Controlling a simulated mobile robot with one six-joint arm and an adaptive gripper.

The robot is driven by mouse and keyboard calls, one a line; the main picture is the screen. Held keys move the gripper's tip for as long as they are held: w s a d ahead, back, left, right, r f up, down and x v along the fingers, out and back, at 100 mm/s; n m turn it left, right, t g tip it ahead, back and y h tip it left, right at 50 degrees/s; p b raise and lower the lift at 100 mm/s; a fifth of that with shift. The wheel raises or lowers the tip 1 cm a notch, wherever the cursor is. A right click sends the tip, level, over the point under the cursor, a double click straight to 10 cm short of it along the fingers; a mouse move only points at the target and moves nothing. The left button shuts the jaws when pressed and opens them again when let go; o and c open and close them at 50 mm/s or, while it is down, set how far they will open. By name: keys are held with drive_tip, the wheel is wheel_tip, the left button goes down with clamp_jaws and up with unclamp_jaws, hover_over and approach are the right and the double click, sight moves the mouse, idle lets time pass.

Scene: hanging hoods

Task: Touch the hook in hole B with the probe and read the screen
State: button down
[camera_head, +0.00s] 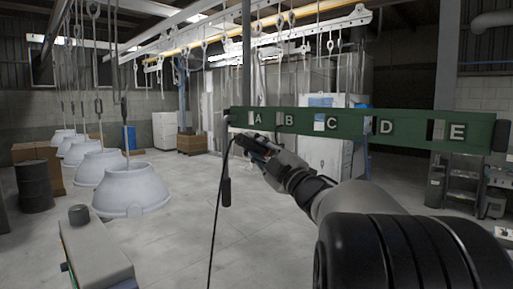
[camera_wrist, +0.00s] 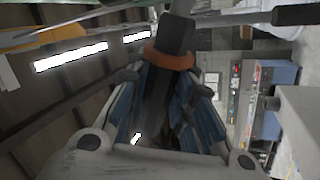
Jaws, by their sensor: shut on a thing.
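A green bar (camera_head: 408,130) crosses the head view, with white letters A to E and an opening beside each letter. Hole B (camera_head: 281,119) is the narrow opening left of the letter B; I cannot make out a hook in it. My gripper (camera_head: 252,146) is below the bar's left part, under A and B. In the wrist view its blue-lined fingers (camera_wrist: 160,105) are shut on the dark probe (camera_wrist: 174,38), which has an orange collar. The probe's tip is hard to make out, and I cannot tell whether it touches anything. No readable screen shows.
White hoods (camera_head: 131,190) hang from hooks and chains at the left. A thin black cable (camera_head: 214,235) hangs from near my gripper. A dark slim piece (camera_head: 226,188) hangs beside it. Open floor (camera_head: 180,235) lies left of my arm.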

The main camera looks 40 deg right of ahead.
drive_tip(key=a+r+b, duration=0.1)
drive_tip(key=a+r, duration=0.2)
drive_tip(key=a, duration=0.5)
drive_tip(key=shift+s+a+r+b, duration=0.15)
drive_tip(key=shift+s+r+b, duration=0.1)
drive_tip(key=shift+b, duration=0.15)
idle(0.5)
